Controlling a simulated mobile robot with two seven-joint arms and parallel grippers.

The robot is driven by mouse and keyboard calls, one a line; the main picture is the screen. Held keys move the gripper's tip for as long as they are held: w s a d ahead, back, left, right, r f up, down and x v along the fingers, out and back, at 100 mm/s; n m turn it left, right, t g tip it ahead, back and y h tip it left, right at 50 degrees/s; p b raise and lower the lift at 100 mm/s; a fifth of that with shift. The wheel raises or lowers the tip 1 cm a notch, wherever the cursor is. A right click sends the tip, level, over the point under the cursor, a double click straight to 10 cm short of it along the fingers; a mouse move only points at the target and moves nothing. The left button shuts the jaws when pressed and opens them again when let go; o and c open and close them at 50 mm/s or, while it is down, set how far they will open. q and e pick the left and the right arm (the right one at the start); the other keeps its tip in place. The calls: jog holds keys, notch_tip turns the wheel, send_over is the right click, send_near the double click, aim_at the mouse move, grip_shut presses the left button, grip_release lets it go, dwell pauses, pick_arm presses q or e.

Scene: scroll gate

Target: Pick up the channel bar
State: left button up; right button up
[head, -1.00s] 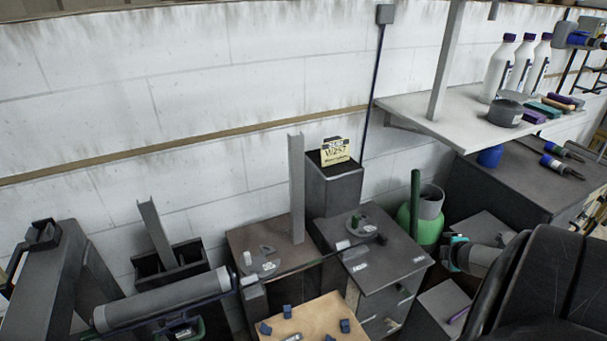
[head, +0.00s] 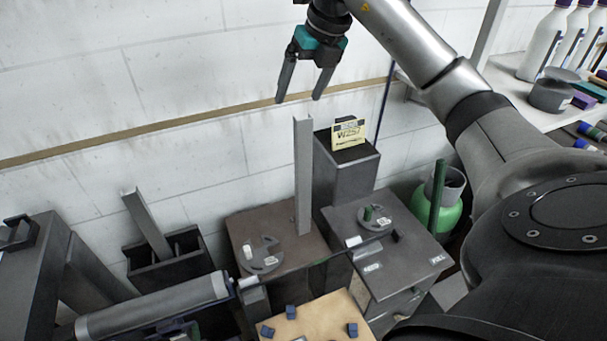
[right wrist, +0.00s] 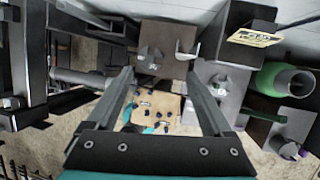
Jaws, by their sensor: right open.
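A grey channel bar (head: 303,180) stands upright on the brown cabinet top. In the right wrist view I look down on its end (right wrist: 187,50), beyond my fingertips and a little right of the middle. A second grey channel-shaped bar (head: 147,225) stands tilted in a black open box at left. My right gripper (head: 298,99) points down, open and empty, and in the head view its fingertips appear just above the upright bar's top. In the right wrist view the gripper (right wrist: 160,76) has its fingers wide apart with nothing between them. My left gripper is not seen.
A dark pedestal with a yellow sign (head: 349,134) stands close right of the upright bar. A grey cabinet (head: 410,260) with a round fixture is at right, with a green tank (head: 448,215) beyond. A grey roller (head: 150,308) lies front left. A tan board (head: 320,318) holds blue blocks.

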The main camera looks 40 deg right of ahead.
aim_at(304, 118)
notch_tip(304, 118, up, 3)
jog(key=d+h, duration=0.2)
jog(key=d, duration=0.1)
jog(key=shift+m, duration=0.4)
jog(key=x, duration=0.9)
jog(key=shift+s+d+f, duration=0.1)
jog(key=shift+s+f, duration=0.05)
jog(key=shift+s, duration=0.25)
jog(key=shift+p+x, duration=0.85)
jog(key=shift+x, duration=1.9)
jog(key=shift+s, duration=0.1)
jog(key=shift+c, duration=0.2)
grip_shut()
